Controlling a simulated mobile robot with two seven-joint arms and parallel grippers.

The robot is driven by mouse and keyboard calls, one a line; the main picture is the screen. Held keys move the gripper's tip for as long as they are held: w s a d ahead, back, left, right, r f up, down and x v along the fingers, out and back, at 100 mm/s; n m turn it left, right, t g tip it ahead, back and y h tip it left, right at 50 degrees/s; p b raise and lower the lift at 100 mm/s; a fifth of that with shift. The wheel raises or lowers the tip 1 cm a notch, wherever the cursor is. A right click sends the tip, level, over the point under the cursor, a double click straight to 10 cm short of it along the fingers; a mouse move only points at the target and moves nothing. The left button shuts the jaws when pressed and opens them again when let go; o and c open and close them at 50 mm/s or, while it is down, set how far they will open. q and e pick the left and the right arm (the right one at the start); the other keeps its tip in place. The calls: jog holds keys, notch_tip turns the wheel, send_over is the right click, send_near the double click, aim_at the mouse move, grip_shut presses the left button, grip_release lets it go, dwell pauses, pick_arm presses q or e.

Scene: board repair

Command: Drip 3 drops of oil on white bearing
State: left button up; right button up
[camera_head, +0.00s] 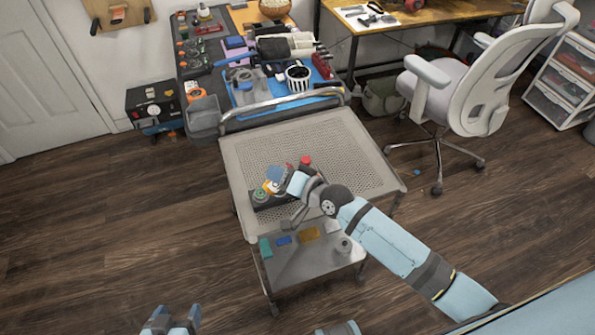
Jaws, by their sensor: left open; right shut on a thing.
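A dark block (272,203) on the cart's top carries small round parts. A green one (260,195) sits at its left end. A whitish ring with orange, which looks like the white bearing (271,187), is just right of the green one and partly hidden. My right gripper (284,181) is just right of these parts, low over the block. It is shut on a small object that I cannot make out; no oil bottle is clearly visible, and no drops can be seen. My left gripper (172,322) is open and empty at the bottom edge, far from the cart.
The perforated metal cart (362,165) has free room on its top at the back and right. Its lower shelf (300,265) holds several small coloured boxes and a grey roll. A cluttered workbench (195,75) stands behind. An office chair (480,85) is at the right.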

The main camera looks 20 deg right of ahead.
jog(key=r+n+p, duration=0.1)
jog(key=p, duration=0.2)
jog(key=shift+r+n+h, duration=0.2)
jog(key=shift+n+h, duration=0.1)
jog(key=shift+h, duration=0.1)
jog(key=n+p, duration=0.1)
jog(key=p, duration=0.2)
jog(key=shift+a+r+h, duration=0.1)
jog(key=shift+r+h, duration=0.1)
jog(key=shift+h, duration=0.2)
jog(key=r+n+h+p, duration=0.1)
jog(key=n+p, duration=0.1)
jog(key=p, duration=0.4)
jog(key=shift+r+n+h, duration=0.2)
jog(key=shift+n+h, duration=0.2)
jog(key=shift+r, duration=0.1)
jog(key=shift+n+h+p, duration=0.4)
jog(key=shift+n+p, duration=0.05)
jog(key=shift+n, duration=0.05)
pick_arm(q)
notch_tip(320, 180, up, 12)
jog(key=a, duration=0.1)
jog(key=shift+s+a+m, duration=0.15)
jog(key=shift+s+m, duration=0.15)
